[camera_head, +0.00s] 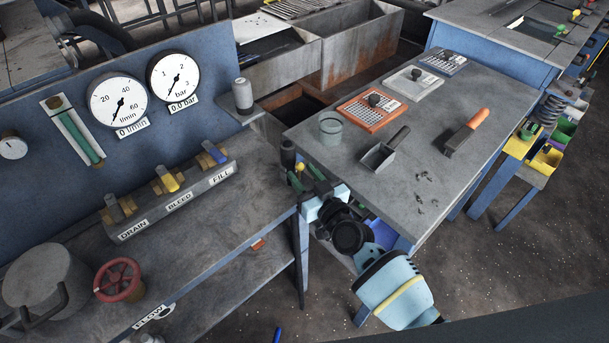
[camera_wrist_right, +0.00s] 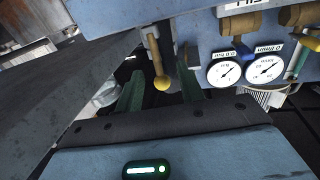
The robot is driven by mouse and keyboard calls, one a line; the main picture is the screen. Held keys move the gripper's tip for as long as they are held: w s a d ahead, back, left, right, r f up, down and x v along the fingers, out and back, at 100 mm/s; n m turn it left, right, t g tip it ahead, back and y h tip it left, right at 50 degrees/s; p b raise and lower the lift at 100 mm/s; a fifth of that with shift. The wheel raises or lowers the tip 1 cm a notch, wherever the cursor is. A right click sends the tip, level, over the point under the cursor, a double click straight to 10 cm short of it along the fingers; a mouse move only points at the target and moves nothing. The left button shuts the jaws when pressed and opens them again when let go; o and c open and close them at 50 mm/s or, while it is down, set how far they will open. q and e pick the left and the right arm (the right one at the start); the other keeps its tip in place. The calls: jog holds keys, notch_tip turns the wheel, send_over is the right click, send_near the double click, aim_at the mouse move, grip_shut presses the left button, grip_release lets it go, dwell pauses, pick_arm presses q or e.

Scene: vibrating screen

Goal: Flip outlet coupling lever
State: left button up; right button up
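The outlet coupling lever shows in the right wrist view as a thin brass-coloured rod ending in a yellow ball (camera_wrist_right: 161,82). In the head view only its yellow ball (camera_head: 299,167) shows clearly, beside the dark coupling at the bench's right end. My right gripper (camera_head: 306,177) is at the lever. In the right wrist view its two green fingers (camera_wrist_right: 160,72) are spread apart, with the lever and ball between them. I see a gap on both sides of the ball. Contact cannot be confirmed. My left gripper is not in view.
The valve block (camera_head: 170,200) with its DRAIN, BLEED and FILL levers and the two gauges (camera_head: 119,100) stand left of the gripper. The grey table (camera_head: 440,105) close at right holds a scoop (camera_head: 385,152), a glass jar (camera_head: 330,129) and sieve trays. A red handwheel (camera_head: 118,280) sits lower left.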

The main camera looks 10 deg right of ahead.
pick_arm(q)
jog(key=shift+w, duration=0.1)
pick_arm(e)
grip_shut()
dwell(0.3)
